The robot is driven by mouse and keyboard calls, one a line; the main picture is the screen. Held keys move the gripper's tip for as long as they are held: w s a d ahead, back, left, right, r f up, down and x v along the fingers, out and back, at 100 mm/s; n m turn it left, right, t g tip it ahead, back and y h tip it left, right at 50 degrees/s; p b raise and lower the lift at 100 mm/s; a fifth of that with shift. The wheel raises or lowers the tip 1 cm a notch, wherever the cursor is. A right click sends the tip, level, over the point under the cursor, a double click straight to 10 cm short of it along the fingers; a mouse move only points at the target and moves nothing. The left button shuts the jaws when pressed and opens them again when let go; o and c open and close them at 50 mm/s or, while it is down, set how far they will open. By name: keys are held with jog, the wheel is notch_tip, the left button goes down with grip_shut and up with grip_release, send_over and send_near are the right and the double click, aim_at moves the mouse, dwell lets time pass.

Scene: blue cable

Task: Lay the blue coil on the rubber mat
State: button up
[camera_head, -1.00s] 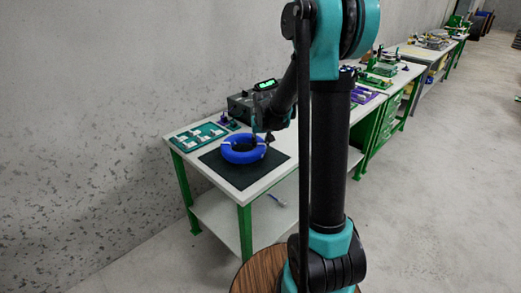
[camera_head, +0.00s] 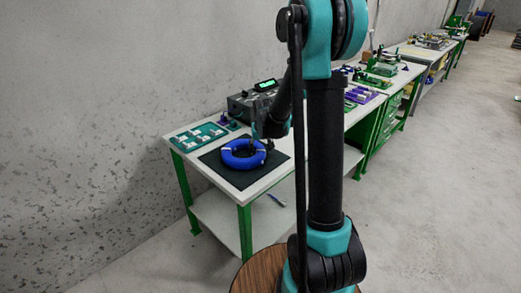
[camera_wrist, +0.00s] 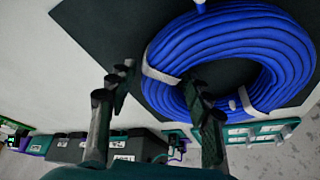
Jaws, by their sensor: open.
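The blue coil (camera_head: 232,161) is a thick ring of cable with pale ties. It lies flat on the dark rubber mat (camera_head: 240,180) on the nearest bench; it also shows in the wrist view (camera_wrist: 255,45), on the mat (camera_wrist: 95,30). My gripper (camera_wrist: 156,80) is open, one finger outside the ring's near-left side and the other by its hole, so the ring's section sits between them in that view. Whether the fingers touch the cable I cannot tell. In the head view, my gripper (camera_head: 261,143) is at the coil's back right, partly hidden.
A teal tray (camera_head: 198,136) with white parts lies left of the mat. A dark instrument with a green display (camera_head: 264,85) stands behind. The mat's front part is clear. More benches (camera_head: 420,62) run off to the right, beside open floor.

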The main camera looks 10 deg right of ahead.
jog(key=v, duration=1.2)
jog(key=s+d+f, duration=0.1)
jog(key=s+f, duration=0.2)
jog(key=s, duration=0.5)
jog(key=s+d+f, duration=0.1)
jog(key=s+f, duration=0.3)
jog(key=s, duration=0.5)
jog(key=s+d+f, duration=0.2)
jog(key=s+f, duration=0.1)
jog(key=s, duration=0.6)
jog(key=shift+f, duration=0.4)
jog(key=shift+w, duration=0.1)
